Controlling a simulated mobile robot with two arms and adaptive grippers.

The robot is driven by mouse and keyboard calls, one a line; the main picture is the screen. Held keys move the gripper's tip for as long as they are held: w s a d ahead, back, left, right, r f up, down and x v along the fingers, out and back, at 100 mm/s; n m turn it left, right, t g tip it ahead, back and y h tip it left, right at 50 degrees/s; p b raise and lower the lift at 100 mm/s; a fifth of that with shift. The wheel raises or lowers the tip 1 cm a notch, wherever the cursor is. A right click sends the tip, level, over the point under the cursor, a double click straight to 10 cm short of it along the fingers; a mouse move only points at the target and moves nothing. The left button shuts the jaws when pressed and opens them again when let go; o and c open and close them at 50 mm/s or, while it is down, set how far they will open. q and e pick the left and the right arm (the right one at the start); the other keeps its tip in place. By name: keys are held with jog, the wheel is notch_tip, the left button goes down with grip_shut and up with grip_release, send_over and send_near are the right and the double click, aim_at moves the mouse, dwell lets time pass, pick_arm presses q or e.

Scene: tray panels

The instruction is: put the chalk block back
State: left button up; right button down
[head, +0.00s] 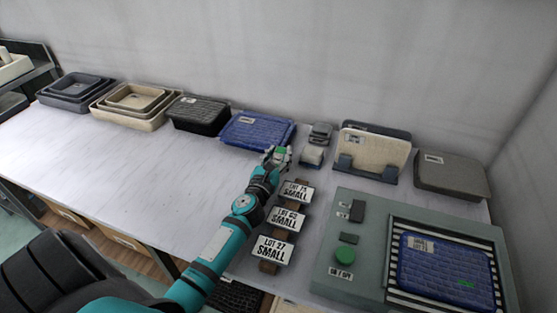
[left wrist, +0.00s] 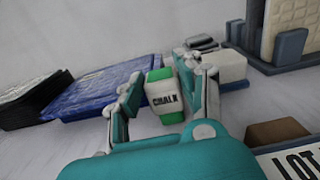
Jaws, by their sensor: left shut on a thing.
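The chalk block (left wrist: 164,97) is white and green with a "CHALK" label. My left gripper (left wrist: 160,88) is shut on it, with one finger on each side. In the head view the left gripper (head: 277,156) is over the table, in front of the blue textured panel's right end, and a bit of the chalk block's green (head: 281,151) shows between its fingers. Whether the block touches the table cannot be told. My right gripper is not in view.
A white block on a blue base (head: 312,155) and a grey item (head: 321,132) stand just right of the gripper. Blue panel (head: 257,131) lies behind. Lot signs (head: 283,220) stand in front. A panel rack (head: 372,160) and green console (head: 345,225) are right.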

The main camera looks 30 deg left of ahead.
pick_arm(q)
jog(key=shift+f, duration=0.2)
jog(key=o, duration=1.1)
jog(key=shift+o, duration=0.2)
jog(key=shift+r, duration=0.25)
jog(key=v, duration=1.2)
